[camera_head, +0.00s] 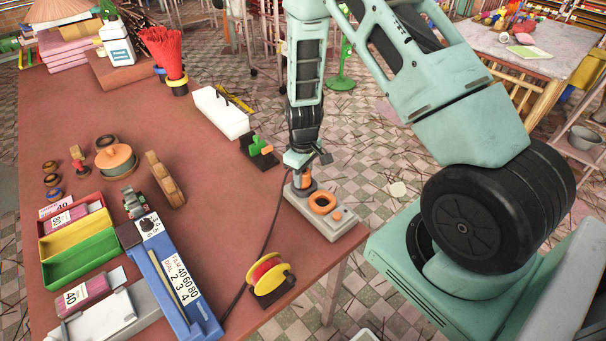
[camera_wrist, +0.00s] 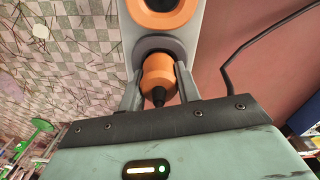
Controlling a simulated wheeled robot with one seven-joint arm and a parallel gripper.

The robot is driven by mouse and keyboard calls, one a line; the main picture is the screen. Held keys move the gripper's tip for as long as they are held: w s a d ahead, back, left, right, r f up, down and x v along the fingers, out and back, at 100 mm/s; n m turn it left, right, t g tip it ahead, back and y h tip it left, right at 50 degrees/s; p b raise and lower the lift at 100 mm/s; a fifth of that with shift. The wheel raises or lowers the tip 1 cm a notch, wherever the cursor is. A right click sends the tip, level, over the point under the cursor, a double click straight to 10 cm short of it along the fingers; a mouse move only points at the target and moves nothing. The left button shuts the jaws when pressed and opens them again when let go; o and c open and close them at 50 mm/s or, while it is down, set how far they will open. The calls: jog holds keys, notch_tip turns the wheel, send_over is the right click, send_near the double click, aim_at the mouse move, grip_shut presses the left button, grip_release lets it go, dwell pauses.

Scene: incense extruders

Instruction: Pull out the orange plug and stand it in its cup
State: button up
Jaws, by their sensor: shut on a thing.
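The orange plug (camera_wrist: 157,76) has a black tip and sits between my two grey fingers in the wrist view. In the head view the orange plug (camera_head: 306,184) shows only in small part below my gripper (camera_head: 303,178). My gripper (camera_wrist: 160,82) is shut on it, a finger on each side. The plug is at a round grey seat on one end of a pale grey block (camera_head: 340,219); I cannot tell whether it is still seated. An orange ring-shaped cup (camera_head: 322,203) with a dark opening stands beside it on the block and shows in the wrist view (camera_wrist: 188,12).
The block is at the brown table's (camera_head: 228,168) right edge. A black cable (camera_head: 268,237) runs beside it. A yellow-and-red spool (camera_head: 270,275), a green part on a black base (camera_head: 259,147) and a white box (camera_head: 221,113) stand nearby. The table's middle is fairly clear.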

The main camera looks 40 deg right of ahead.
jog(key=shift+f, duration=0.15)
jog(key=o, duration=1.1)
jog(key=shift+c, duration=0.2)
notch_tip(320, 180, up, 18)
jog(key=b, duration=0.3)
jog(key=shift+f, duration=0.25)
jog(key=s+a+r+n+b, duration=0.15)
jog(key=s+a, duration=0.25)
jog(key=a, duration=0.7)
jog(key=s+a+r+n, duration=0.1)
jog(key=s+a, duration=0.5)
jog(key=s, duration=0.4)
jog(key=s+a+r+n+b, duration=0.1)
jog(key=s+a+n, duration=0.1)
jog(key=s+a, duration=0.5)
jog(key=s, duration=0.3)
jog(key=shift+s+a+r+y, duration=0.2)
jog(key=shift+s+y, duration=0.05)
jog(key=shift+y, duration=0.05)
